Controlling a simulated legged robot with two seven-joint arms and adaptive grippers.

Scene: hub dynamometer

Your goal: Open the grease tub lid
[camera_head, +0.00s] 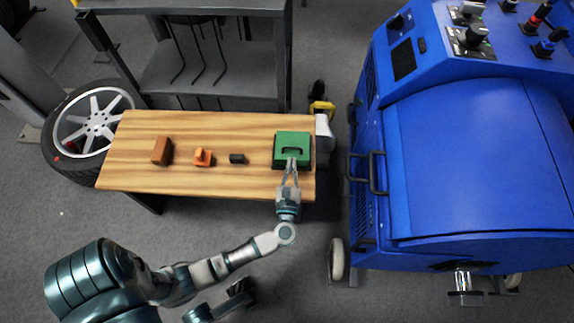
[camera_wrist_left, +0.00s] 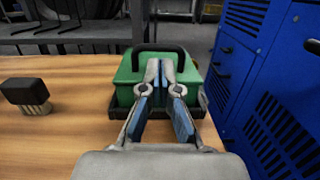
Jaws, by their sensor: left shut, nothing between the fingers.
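The grease tub has a green lid (camera_head: 284,138) with a black handle (camera_head: 292,150) on top, at the right end of the wooden table. The lid looks closed and lies flat, and a dark base shows below it. In the left wrist view the lid (camera_wrist_left: 124,78) and its arched handle (camera_wrist_left: 184,54) are straight ahead. My left gripper (camera_head: 291,161) is shut and empty, its fingertips at the near side of the lid just short of the handle. In the left wrist view the closed fingertips (camera_wrist_left: 160,66) overlap the handle's lower part; contact cannot be told.
On the wooden table (camera_head: 210,125), a brown block (camera_head: 162,151), an orange piece (camera_head: 203,157) and a black-ended brush (camera_head: 237,158) lie to the left. A white object (camera_head: 324,135) stands at the right edge. A blue machine (camera_head: 450,150) stands close on the right.

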